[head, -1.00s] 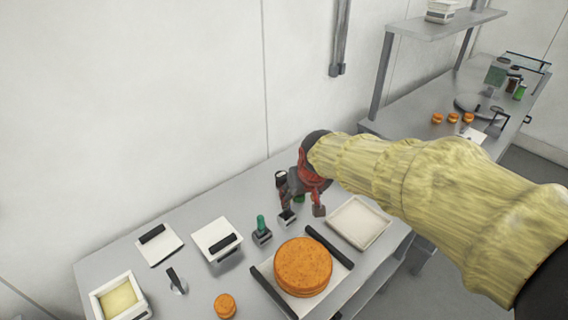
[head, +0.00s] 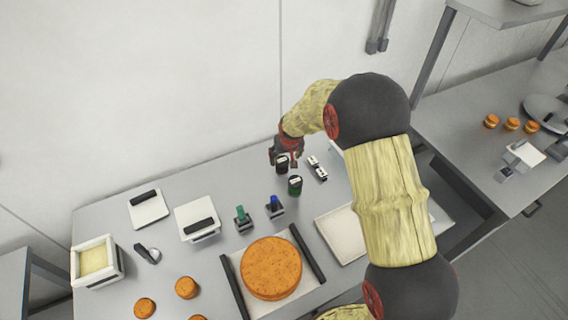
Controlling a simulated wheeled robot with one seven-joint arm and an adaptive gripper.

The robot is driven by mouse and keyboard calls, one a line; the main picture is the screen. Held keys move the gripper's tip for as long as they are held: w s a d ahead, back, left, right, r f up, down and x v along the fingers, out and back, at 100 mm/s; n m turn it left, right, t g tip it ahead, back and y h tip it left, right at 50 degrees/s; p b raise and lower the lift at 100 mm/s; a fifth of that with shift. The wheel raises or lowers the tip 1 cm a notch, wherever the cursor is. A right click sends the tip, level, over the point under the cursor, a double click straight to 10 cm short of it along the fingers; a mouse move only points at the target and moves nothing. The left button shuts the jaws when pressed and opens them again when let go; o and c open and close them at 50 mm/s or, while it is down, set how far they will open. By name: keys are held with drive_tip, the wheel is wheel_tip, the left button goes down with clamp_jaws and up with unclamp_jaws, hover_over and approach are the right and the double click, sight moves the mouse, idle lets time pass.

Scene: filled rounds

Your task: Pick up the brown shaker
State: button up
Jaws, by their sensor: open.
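The brown shaker (head: 282,167), dark with a pale top, stands towards the back of the table, near the wall. My gripper (head: 284,158) is open and right at this shaker, with fingers about its upper part. I cannot tell whether the fingers touch it. The gripper hides part of the shaker.
A green shaker (head: 295,186) stands just in front, close to the gripper. A small white and black item (head: 317,168) lies to the right. Green-handled (head: 242,219) and blue-handled (head: 274,207) stamps, a big orange round (head: 271,268) on a tray and an empty pale tray (head: 343,234) are nearer.

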sight(282, 161)
drive_tip(key=x, duration=0.5)
drive_tip(key=shift+s+a+f, duration=0.15)
drive_tip(key=shift+a+f, duration=0.05)
drive_tip(key=shift+a, duration=0.2)
drive_tip(key=shift+w+f, duration=0.25)
drive_tip(key=shift+f, duration=0.15)
drive_tip(key=shift+c, duration=0.9)
drive_tip(key=c, duration=1.1)
drive_tip(key=shift+c, duration=0.2)
